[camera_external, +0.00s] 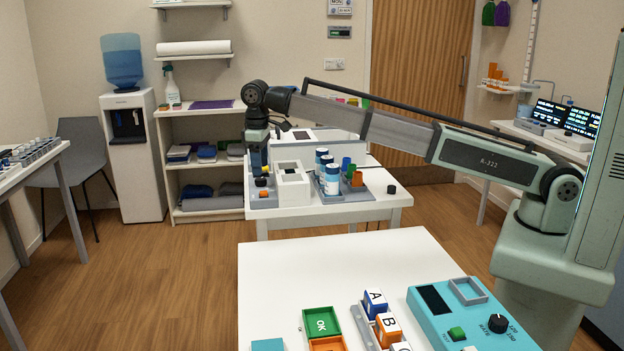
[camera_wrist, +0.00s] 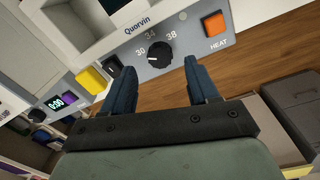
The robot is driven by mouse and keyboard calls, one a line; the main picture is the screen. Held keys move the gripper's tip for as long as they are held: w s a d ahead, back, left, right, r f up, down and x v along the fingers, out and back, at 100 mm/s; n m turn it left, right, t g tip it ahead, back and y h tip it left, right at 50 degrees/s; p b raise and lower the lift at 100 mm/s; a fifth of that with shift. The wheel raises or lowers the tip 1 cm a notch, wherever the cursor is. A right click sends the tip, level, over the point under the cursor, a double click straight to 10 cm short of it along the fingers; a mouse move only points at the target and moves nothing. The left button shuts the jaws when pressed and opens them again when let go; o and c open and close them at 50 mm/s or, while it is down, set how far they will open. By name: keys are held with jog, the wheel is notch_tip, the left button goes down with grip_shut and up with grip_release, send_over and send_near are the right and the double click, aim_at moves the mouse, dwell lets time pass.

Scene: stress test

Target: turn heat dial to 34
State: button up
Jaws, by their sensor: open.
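The heat dial (camera_wrist: 159,54) is a black round knob on the grey front panel of a white Quorvin device (camera_wrist: 70,18), in the wrist view. The numbers 30, 34 and 38 stand around it. I cannot clearly tell which number its mark faces. My gripper (camera_wrist: 159,68) is open, its two blue fingers on either side of the dial's near side, with a gap to the knob. In the external view my gripper (camera_external: 259,172) points down at the front left of the white device (camera_external: 292,187) on the far table; the arm partly hides that area.
An orange HEAT button (camera_wrist: 214,23) sits right of the dial. Blue-and-white bottles (camera_external: 332,179) stand close right of the device. A teal box (camera_external: 470,318) is on the near table (camera_external: 330,262).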

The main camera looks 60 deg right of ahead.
aim_at(260, 179)
jog(key=shift+d+f, duration=0.1)
jog(key=shift+f, duration=2)
jog(key=c, duration=1)
jog(key=shift+c, duration=0.2)
jog(key=shift+m, duration=0.3)
jog(key=m, duration=0.5)
jog(key=shift+w+m, duration=0.1)
jog(key=shift+m, duration=0.2)
jog(key=m, duration=0.5)
jog(key=shift+m, duration=0.4)
